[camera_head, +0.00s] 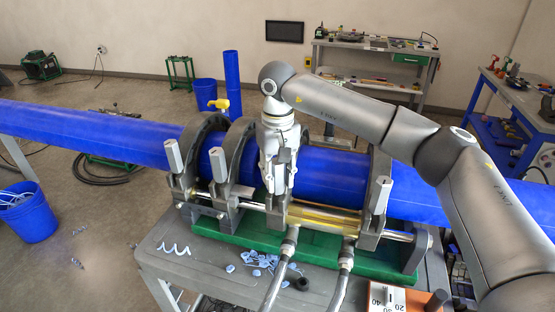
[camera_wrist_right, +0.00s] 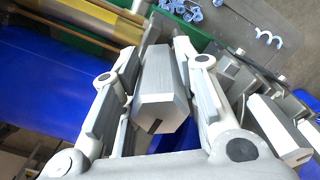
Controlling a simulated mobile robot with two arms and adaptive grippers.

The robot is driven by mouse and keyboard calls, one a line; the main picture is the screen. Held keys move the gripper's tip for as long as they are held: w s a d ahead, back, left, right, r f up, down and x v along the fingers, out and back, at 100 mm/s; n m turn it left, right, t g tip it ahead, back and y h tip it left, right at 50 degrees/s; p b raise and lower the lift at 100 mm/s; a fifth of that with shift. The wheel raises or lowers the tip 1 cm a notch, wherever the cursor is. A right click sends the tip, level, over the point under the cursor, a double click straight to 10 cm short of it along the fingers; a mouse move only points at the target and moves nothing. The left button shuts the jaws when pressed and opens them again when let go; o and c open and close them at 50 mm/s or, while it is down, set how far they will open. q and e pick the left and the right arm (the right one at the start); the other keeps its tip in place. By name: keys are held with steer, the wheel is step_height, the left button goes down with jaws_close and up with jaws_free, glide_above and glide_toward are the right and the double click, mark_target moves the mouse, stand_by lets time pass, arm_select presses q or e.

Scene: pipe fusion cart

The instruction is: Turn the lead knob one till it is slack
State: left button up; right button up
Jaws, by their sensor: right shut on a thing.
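My right gripper (camera_head: 279,185) points down at the middle clamp of the pipe fusion machine. In the wrist view its two fingers (camera_wrist_right: 160,62) stand on either side of a grey, block-shaped lead knob (camera_wrist_right: 163,92) and are shut on it. A dark slot shows on the knob's near end. In the head view the gripper mostly hides this knob. Other grey knobs stand on the clamps: two at the left (camera_head: 173,155) (camera_head: 217,165) and one at the right (camera_head: 380,195). My left gripper is in neither view.
A long blue pipe (camera_head: 335,172) runs through the dark clamp rings on a green base (camera_head: 330,250). Two hoses (camera_head: 283,262) rise at the front. The grey cart top (camera_head: 165,262) holds blue shavings (camera_head: 258,262). A blue bucket (camera_head: 28,215) stands at left.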

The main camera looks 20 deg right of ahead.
steer(key=shift+a+n, duration=0.1)
steer(key=shift+n, duration=0.3)
steer(key=shift+n, duration=0.4)
steer(key=shift+n, duration=0.5)
steer(key=o, duration=1.6)
steer(key=shift+r, duration=0.1)
steer(key=shift+c, duration=0.2)
steer(key=o, duration=0.5)
steer(key=shift+o, duration=0.2)
